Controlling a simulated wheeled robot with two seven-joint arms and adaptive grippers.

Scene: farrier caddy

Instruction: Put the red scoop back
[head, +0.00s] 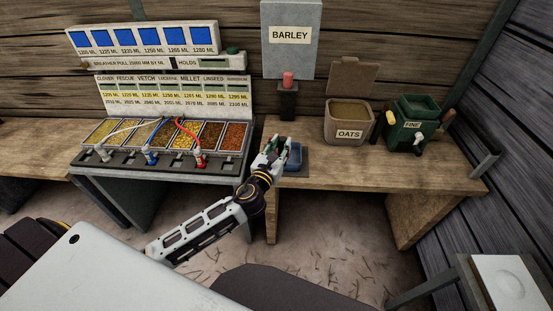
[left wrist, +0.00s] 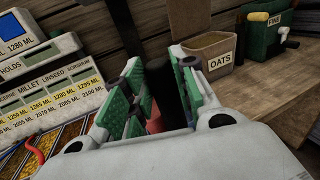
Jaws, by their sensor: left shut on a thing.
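My left gripper (head: 270,147) is in front of the bench's left end, beside a small blue tray (head: 294,158). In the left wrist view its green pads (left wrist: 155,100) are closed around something. A red part (left wrist: 153,120) shows low between the pads, with a dark shape behind it. The held thing looks like the red scoop, but the fingers hide most of it. A red-and-white piece (head: 199,158) with a curved red stem stands at the front of the grain caddy (head: 168,160). White (head: 103,154) and blue (head: 151,157) pieces stand beside it. My right gripper is out of view.
Behind my gripper, a dark post with a pink-red knob (head: 288,78) stands below the BARLEY panel (head: 290,36). The open OATS bin (head: 347,122) and green FINE box (head: 413,124) stand to the right. The bench front (head: 400,172) is clear.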

